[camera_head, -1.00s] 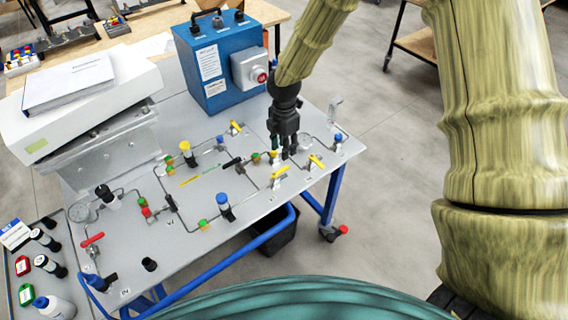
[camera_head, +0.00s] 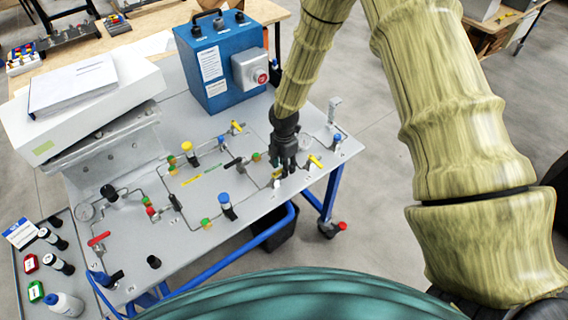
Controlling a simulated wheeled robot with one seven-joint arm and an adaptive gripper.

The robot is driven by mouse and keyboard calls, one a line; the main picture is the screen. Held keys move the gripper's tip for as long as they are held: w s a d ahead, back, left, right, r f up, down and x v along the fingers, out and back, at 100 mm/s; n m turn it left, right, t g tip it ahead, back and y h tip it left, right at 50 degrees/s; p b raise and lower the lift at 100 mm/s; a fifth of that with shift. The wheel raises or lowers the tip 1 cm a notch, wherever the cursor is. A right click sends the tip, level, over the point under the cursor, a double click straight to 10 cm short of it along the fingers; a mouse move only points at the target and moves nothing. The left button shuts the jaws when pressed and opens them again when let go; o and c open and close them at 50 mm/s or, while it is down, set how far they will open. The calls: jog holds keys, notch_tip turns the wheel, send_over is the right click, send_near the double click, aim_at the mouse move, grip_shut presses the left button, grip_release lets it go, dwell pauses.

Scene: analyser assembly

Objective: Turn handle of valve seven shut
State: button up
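The grey panel table (camera_head: 150,235) carries thin piping with several valves; their numbers are too small to read, so I cannot tell which is valve seven. A yellow-handled valve (camera_head: 277,176) sits at the right part of the panel, partly hidden by my gripper. My dark gripper (camera_head: 284,170) points down right at this valve; contact and finger opening are unclear. Another yellow handle (camera_head: 316,161) lies just to the right of my gripper, and one more yellow handle (camera_head: 237,127) stands farther back. A red handle (camera_head: 98,239) is at the left front.
A blue box (camera_head: 222,75) with a red button stands at the back of the panel. Blue-capped (camera_head: 226,204) and yellow-capped (camera_head: 188,151) fittings stick up from the panel. A white sloped case (camera_head: 75,110) with papers is at the left. A tray with bottles (camera_head: 62,303) is at front left.

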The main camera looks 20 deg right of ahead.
grip_shut()
